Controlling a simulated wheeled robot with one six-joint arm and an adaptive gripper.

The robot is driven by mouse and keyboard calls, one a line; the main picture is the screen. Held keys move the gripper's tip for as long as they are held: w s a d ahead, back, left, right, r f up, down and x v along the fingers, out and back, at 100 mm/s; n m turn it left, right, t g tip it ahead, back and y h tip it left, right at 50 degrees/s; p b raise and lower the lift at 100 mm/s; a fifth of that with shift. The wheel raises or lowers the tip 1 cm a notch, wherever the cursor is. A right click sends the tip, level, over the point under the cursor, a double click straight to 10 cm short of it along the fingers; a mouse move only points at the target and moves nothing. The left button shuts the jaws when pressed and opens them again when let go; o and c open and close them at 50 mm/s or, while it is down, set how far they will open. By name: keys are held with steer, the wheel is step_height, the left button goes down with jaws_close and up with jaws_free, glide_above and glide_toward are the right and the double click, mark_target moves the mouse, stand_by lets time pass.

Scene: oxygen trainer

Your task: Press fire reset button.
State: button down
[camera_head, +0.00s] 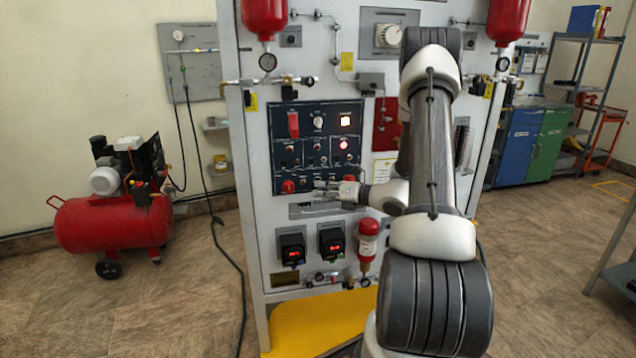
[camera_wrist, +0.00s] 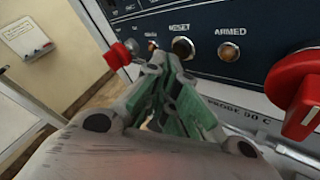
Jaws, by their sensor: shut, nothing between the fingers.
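The dark blue control panel (camera_head: 268,125) is on the front of the grey trainer rack, with its lower row just above my gripper (camera_head: 320,191). In the wrist view my gripper (camera_wrist: 164,62) is shut and empty, its green-padded fingers together and pointing at the panel's lower edge. A round button (camera_wrist: 183,47) under a label reading "RESET" lies just right of and beyond the fingertips. I cannot tell whether they touch the panel. An "ARMED" lamp or button (camera_wrist: 229,51) is further right. The reset button is too small to pick out in the head view.
A red knob (camera_wrist: 118,55) is left of my fingertips, and a large red knob (camera_wrist: 293,82) protrudes at the right. Below the panel are two black digital controllers (camera_head: 291,249) (camera_head: 332,242) and a red-topped cylinder (camera_head: 368,228). A red compressor (camera_head: 112,222) stands left.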

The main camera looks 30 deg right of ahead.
steer(key=shift+w+d, duration=0.2)
steer(key=shift+w, duration=0.35)
stand_by(0.6)
steer(key=shift+s, duration=0.15)
steer(key=shift+s+a, duration=0.25)
steer(key=shift+s, duration=0.4)
steer(key=shift+s+a, duration=0.25)
steer(key=shift+s, duration=0.55)
steer(key=shift+s+a, duration=0.2)
steer(key=shift+s, duration=0.6)
steer(key=shift+s+a, duration=0.25)
steer(key=shift+s, duration=0.55)
